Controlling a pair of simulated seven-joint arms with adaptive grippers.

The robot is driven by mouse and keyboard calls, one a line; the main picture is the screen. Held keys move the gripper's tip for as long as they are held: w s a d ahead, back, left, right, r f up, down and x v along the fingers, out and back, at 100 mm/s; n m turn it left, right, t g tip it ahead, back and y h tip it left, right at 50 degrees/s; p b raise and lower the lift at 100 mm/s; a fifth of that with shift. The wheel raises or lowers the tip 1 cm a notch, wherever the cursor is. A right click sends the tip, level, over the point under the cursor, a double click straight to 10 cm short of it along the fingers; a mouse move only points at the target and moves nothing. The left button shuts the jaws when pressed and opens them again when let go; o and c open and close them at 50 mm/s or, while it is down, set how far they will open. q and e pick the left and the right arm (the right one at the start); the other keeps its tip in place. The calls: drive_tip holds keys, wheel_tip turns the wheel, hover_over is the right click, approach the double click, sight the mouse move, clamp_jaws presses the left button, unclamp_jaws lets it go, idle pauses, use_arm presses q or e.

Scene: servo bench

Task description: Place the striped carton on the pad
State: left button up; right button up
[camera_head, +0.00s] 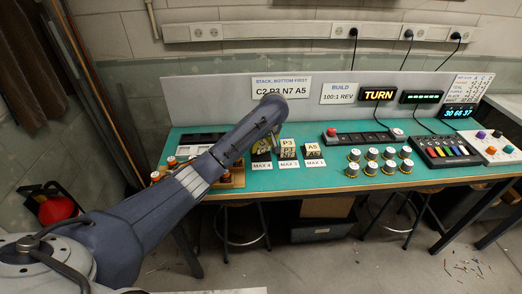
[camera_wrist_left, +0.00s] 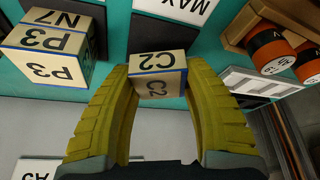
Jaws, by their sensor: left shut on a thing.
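In the left wrist view, my left gripper (camera_wrist_left: 158,82) has its two yellow fingers closed on a pale block (camera_wrist_left: 156,62) marked C2, with blue edges. In the head view this gripper (camera_head: 264,146) is at the left end of the row of blocks, partly hidden by my arm. A block marked P3 (camera_head: 288,144) stands to its right; it also shows in the left wrist view (camera_wrist_left: 42,68), with N7 lettering beside it. A block marked A5 (camera_head: 312,150) stands further right. I cannot pick out a striped carton, nor tell which surface is the pad. My right gripper is not in view.
Cards marked MAX (camera_head: 289,164) line the front edge of the green bench (camera_head: 330,178). Orange-black cylinders (camera_wrist_left: 268,48) sit in a wooden tray (camera_wrist_left: 238,28). A sign panel (camera_head: 225,92) closes the back.

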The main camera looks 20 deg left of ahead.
use_arm(q)
drive_tip(key=shift+f, duration=1.4)
drive_tip(key=shift+f, duration=0.1)
drive_tip(key=o, duration=1.2)
drive_tip(key=shift+o, duration=0.2)
drive_tip(key=v, duration=1.2)
